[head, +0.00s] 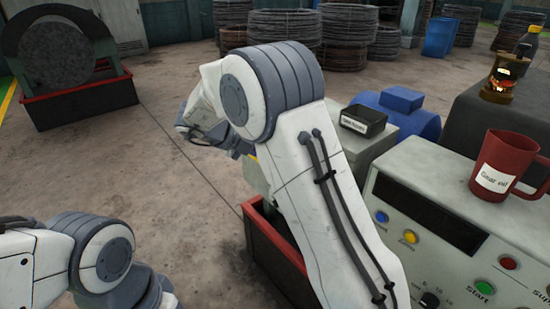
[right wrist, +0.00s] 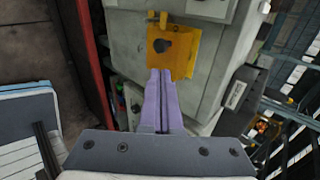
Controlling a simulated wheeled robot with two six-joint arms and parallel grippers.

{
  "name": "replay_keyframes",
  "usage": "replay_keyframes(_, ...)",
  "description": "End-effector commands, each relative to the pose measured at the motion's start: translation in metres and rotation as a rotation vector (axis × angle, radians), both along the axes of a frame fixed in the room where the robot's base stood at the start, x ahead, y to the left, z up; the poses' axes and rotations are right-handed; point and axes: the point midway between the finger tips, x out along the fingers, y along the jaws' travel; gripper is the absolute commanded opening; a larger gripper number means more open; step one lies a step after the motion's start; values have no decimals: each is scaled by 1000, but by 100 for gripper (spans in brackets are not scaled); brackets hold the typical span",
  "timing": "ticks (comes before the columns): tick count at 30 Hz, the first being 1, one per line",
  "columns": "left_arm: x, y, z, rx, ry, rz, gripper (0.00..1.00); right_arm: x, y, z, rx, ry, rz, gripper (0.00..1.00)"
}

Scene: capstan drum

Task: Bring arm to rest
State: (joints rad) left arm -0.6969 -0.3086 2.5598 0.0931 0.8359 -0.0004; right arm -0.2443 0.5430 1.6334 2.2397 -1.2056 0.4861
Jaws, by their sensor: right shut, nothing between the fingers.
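My right arm stretches across the middle of the head view, bent high at the elbow, with its forearm end pointing away to the left. The right gripper's fingers are hidden behind the arm there. In the right wrist view the right gripper (right wrist: 160,75) shows as two purple fingers pressed together with nothing between them. Just past the fingertips is a yellow plate (right wrist: 185,50) with a dark spot, on a pale grey cabinet (right wrist: 125,35). I cannot tell whether the fingertips touch it. My left arm shows at the lower left of the head view; its gripper is out of view.
At right stands a control panel (head: 425,222) with buttons and a red mug (head: 497,165) on top.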

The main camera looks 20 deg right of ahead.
Motion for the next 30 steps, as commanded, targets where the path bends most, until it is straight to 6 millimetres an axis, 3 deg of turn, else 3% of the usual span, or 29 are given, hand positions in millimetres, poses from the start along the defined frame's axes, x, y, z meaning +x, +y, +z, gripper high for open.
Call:
replay_keyframes(3,0,0,-2,-1,-1,0,50,-3,19,16,2,-3,5,0)
replay_keyframes(9,0,0,-2,-1,-1,0,50,-7,32,29,1,0,1,0)
replay_keyframes(14,0,0,-2,-1,-1,0,50,-7,33,33,-4,0,8,0)
replay_keyframes(17,0,0,-2,-1,-1,0,50,1,23,38,-38,-18,70,0)
replay_keyframes(20,0,0,-2,-1,-1,0,50,21,7,51,-119,-48,230,0)
replay_keyframes(24,0,0,-2,-1,-1,0,50,54,-2,71,-278,-49,595,0)
replay_keyframes(27,0,0,-2,-1,-1,0,50,65,9,74,-383,4,890,0)
replay_keyframes(30,0,0,-2,-1,-1,0,50,61,29,64,-465,100,1193,0)
